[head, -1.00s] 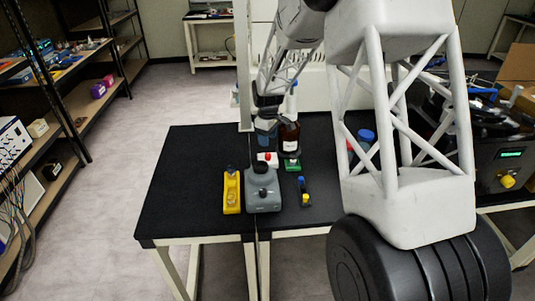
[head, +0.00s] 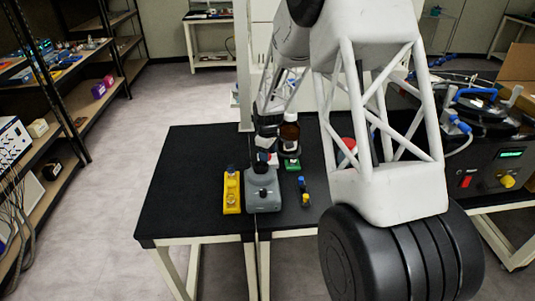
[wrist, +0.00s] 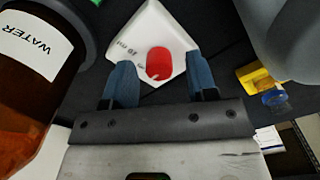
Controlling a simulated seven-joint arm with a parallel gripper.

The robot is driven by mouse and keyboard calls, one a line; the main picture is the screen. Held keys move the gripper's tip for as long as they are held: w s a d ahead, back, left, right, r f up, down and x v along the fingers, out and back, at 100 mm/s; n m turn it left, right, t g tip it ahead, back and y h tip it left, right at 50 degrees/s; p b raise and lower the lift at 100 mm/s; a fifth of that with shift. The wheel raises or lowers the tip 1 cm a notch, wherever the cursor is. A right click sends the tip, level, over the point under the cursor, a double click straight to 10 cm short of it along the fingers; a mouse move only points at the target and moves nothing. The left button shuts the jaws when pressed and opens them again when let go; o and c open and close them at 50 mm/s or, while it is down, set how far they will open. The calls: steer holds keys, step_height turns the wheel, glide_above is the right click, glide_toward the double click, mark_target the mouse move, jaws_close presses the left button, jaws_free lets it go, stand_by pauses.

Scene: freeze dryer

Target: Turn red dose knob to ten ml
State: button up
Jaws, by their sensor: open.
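The red dose knob (wrist: 159,63) sits on a white wedge-shaped block (wrist: 150,28) in the wrist view. Printed marks beside it seem to read "10 ml", partly blurred. My gripper (wrist: 160,82) is open. One blue finger is on each side of the knob's near end, with visible gaps, so it does not grip it. In the head view my gripper (head: 266,146) hangs low over the white block (head: 273,160), and hides most of the block and the knob. The knob's exact pointing direction is hard to tell.
A brown bottle labelled WATER (wrist: 30,75) stands close left of my gripper in the wrist view; in the head view the bottle (head: 289,133) is behind a green-based item (head: 291,164). A grey device (head: 262,190) and yellow device (head: 231,190) stand in front. The left tabletop is clear.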

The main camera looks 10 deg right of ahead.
steer(key=shift+f, duration=0.1)
steer(key=c, duration=0.9)
steer(key=shift+c, duration=0.2)
steer(key=shift+m, duration=0.3)
steer(key=m, duration=1.1)
steer(key=shift+d, duration=0.1)
steer(key=shift+m, duration=0.3)
steer(key=o, duration=0.9)
